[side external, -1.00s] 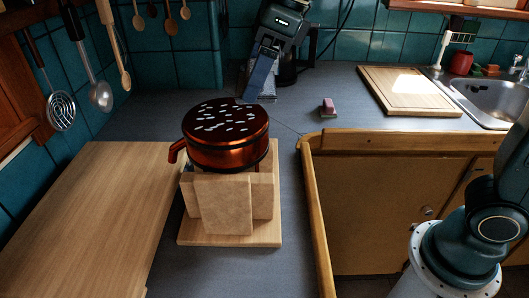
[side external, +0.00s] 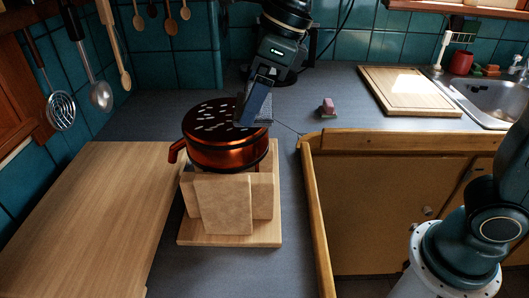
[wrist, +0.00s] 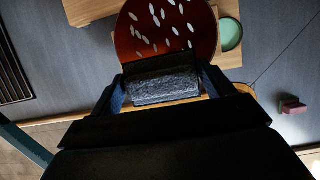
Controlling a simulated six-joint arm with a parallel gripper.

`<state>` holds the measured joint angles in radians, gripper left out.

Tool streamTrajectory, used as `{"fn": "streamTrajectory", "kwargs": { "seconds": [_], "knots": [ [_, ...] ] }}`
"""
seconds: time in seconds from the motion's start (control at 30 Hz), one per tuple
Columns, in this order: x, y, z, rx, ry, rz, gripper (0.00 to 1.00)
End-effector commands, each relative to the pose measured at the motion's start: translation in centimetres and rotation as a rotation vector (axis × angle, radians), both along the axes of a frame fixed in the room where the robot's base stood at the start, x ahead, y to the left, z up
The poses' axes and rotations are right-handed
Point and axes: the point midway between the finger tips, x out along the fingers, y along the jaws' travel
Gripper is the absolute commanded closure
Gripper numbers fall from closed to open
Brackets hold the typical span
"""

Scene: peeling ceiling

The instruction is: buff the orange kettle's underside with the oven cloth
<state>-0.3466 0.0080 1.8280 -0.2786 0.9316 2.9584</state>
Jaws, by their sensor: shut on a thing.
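The orange kettle (side external: 225,152) sits upside down on a wooden stand (side external: 227,205), its dark underside facing up with several pale flecks on it. The kettle's flecked underside also shows at the top of the wrist view (wrist: 200,42). My gripper (side external: 252,112) is shut on the oven cloth, a dark grey textured pad (wrist: 165,88) between the blue fingers. The cloth is at the kettle's near rim in the wrist view, and at its right rim in the side view. I cannot tell whether it touches. The fingers hide part of the underside in the side view.
A small pink and dark block (side external: 327,107) lies on the counter to the right. A cutting board (side external: 408,92) lies beside the sink (side external: 487,97). A wooden board (side external: 95,215) covers the left front. Utensils hang on the left wall. A round green thing (wrist: 230,33) shows beside the kettle.

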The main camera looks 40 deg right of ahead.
Motion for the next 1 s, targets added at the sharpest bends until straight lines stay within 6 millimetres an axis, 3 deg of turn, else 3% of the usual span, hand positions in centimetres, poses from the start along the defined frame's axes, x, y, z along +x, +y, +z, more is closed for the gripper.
{"fn": "streamTrajectory", "kwargs": {
  "seconds": [0.7,1.0],
  "knots": [
    [5.7,5.6,-0.3,-0.001,0.0,0.002,0.69],
    [7.0,7.0,-0.3,-0.006,-0.004,0.004,0.69]
  ]
}}
